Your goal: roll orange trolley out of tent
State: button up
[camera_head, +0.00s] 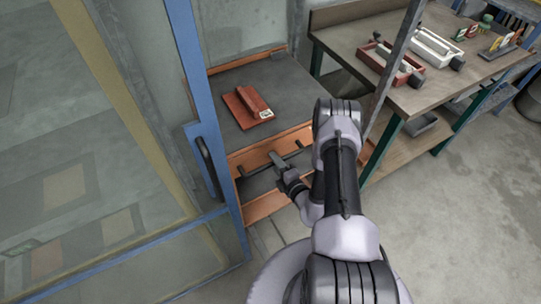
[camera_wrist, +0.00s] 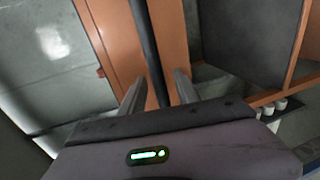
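The orange trolley (camera_head: 268,146) stands in the tent opening, with a dark top and a lower shelf edged in orange. A dark handle bar (camera_head: 245,171) runs across its front, below the top. My gripper (camera_head: 277,160) is at the middle of this bar. In the wrist view, the dark bar (camera_wrist: 148,40) passes between the two fingers of my gripper (camera_wrist: 160,90), with gaps on both sides. The gripper is open around the bar. Orange trolley panels (camera_wrist: 112,40) show behind it. My arm hides part of the trolley's right side.
A red block-like piece (camera_head: 246,104) lies on the trolley top. A blue-framed clear door (camera_head: 196,90) with a dark handle stands at left. A workbench (camera_head: 415,95) with red and white trays is at right, close to my arm. The floor at lower right is clear.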

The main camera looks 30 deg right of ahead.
grip_shut()
dwell(1.5)
